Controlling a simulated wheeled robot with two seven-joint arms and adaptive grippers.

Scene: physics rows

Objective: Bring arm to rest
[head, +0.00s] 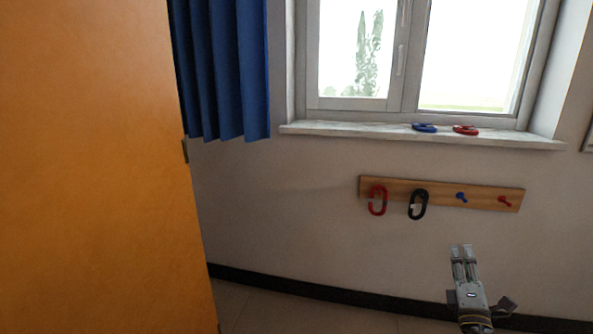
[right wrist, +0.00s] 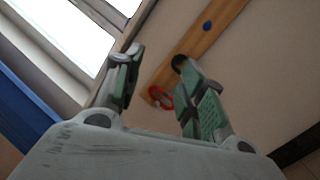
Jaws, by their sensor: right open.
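My right gripper (head: 462,252) is in the lower right of the head view, in front of the wall and below the wooden peg rail (head: 440,193). In the right wrist view its two fingers (right wrist: 157,72) are spread apart with nothing between them. A red ring (head: 377,200) hangs at the left end of the rail, and a black ring (head: 418,204) hangs beside it. The red ring also shows beyond the fingers in the right wrist view (right wrist: 161,97). My left gripper is not in view.
A blue peg (head: 461,197) and a red peg (head: 504,202) on the rail are bare. A blue ring (head: 424,128) and a red ring (head: 466,130) lie on the windowsill (head: 350,130). An orange panel (head: 90,170) fills the left side, with a blue curtain (head: 222,70) beside it.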

